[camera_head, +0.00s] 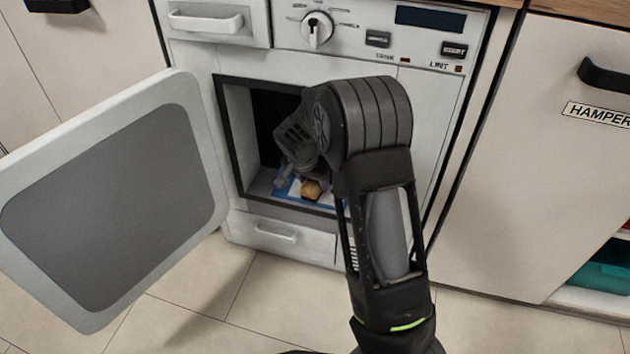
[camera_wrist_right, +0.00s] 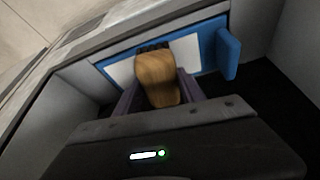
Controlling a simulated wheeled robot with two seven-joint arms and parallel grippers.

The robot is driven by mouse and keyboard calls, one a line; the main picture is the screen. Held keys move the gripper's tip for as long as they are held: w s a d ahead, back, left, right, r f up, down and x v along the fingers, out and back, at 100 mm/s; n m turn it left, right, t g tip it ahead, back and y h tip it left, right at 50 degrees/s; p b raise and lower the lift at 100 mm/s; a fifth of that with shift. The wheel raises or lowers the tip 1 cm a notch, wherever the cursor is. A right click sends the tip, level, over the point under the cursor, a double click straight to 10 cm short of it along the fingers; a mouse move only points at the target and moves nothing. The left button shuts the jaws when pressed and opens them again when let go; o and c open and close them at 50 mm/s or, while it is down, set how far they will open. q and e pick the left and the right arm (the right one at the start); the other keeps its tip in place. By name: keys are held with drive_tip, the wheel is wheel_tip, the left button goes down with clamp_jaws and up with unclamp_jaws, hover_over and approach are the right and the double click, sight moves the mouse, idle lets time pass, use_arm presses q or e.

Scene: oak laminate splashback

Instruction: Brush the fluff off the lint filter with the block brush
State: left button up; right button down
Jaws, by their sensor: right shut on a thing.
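My right gripper (camera_head: 300,180) reaches into the open dryer compartment and is shut on the block brush. The brush (camera_head: 311,190) is a small wooden block; in the right wrist view the brush (camera_wrist_right: 156,75) sits between the two fingers, with dark bristles at its far edge. The lint filter (camera_head: 283,186) has a blue frame and lies on the compartment floor under the brush. In the right wrist view the filter (camera_wrist_right: 213,38) shows a pale mesh and a raised blue tab at its right end. I cannot tell whether bristles touch the mesh. No fluff is distinguishable. My left gripper is out of view.
The dryer door (camera_head: 112,205) stands open to the left. A lower drawer (camera_head: 278,234) is shut. A hamper cabinet (camera_head: 540,180) stands at the right. The tiled floor in front is clear.

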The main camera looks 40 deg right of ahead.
drive_tip(key=shift+w+a, duration=0.55)
drive_tip(key=shift+w, duration=0.25)
drive_tip(key=shift+w+a, duration=0.5)
drive_tip(key=shift+w, duration=0.25)
wheel_tip(320, 180, up, 6)
drive_tip(key=p, duration=0.4)
drive_tip(key=shift+r, duration=0.15)
